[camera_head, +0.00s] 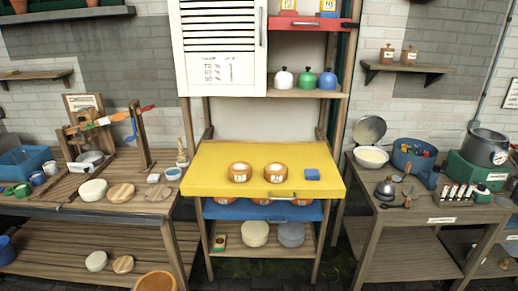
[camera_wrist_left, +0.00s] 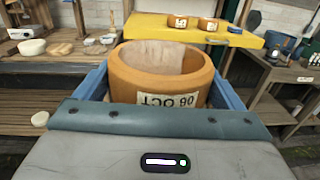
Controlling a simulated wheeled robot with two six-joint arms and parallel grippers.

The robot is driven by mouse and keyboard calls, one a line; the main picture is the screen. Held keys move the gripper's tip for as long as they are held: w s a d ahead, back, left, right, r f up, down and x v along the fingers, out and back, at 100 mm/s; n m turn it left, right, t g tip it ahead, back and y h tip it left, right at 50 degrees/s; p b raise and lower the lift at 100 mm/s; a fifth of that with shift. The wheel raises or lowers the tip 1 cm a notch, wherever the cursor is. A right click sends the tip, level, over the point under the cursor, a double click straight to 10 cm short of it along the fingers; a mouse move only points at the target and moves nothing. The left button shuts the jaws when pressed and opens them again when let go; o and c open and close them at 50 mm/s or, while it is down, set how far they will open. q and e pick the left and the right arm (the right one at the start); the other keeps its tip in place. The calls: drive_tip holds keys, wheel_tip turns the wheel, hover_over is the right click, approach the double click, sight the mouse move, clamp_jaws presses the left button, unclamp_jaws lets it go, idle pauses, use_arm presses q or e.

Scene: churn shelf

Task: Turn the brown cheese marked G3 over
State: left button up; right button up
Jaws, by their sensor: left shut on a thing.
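My left gripper (camera_wrist_left: 160,82) is shut on a large orange-brown round cheese (camera_wrist_left: 125,82), its blue fingers on either side. The cheese has a raised brown rim around a pale, sunken face. Its side label shows upside-down lettering, apparently a date with OCT; no G3 is readable. In the head view the brown cheese (camera_head: 156,281) shows at the bottom edge, in front of the shelf and partly cut off. Two smaller-looking brown labelled cheeses (camera_head: 240,172) (camera_head: 275,173) stand on the yellow board; their marks are too small to read. My right gripper is not in view.
The yellow board (camera_head: 215,190) has free room at its left and front; a blue block (camera_head: 312,175) lies at its right. A blue drawer (camera_head: 230,211) below holds more brown cheeses.

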use_arm(q)
drive_tip(key=shift+w+d+r+n+y, duration=0.1)
drive_tip(key=shift+d+r+n+y, duration=0.1)
drive_tip(key=shift+d+n+y, duration=0.4)
drive_tip(key=shift+w+d+r+n+y, duration=0.15)
drive_tip(key=shift+d+y, duration=0.15)
drive_tip(key=shift+d, duration=0.55)
wheel_tip(320, 180, down, 10)
drive_tip(key=b, duration=1)
drive_tip(key=shift+r, duration=0.1)
